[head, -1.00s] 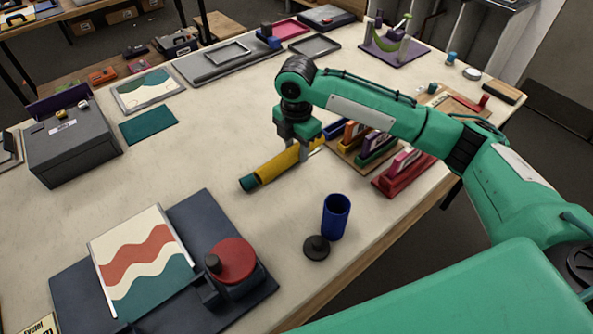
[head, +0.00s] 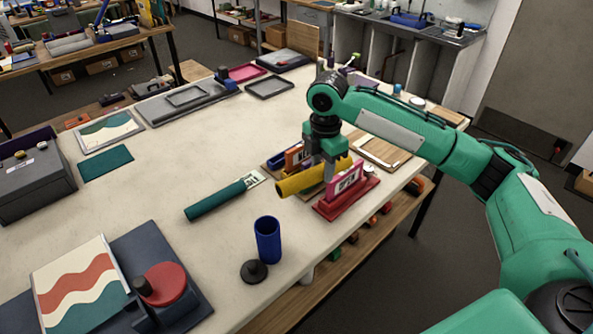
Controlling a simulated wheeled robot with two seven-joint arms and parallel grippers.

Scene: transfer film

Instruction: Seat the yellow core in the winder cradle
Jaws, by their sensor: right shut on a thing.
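The yellow core (head: 299,181) is a short yellow tube, tilted slightly, with its right end higher. My right gripper (head: 329,172) is shut on it near its right part and holds it close to the red stand and the rack on the right side of the table. A teal roll (head: 215,200) lies on the table to the left, apart from the core. My left gripper is not in view.
A blue cup (head: 267,240) and a black round cap (head: 254,271) stand near the front edge. A red stand with a pink-framed card (head: 344,187) is beside the core. A dark board with a red disc (head: 166,284) is front left. The table's middle is clear.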

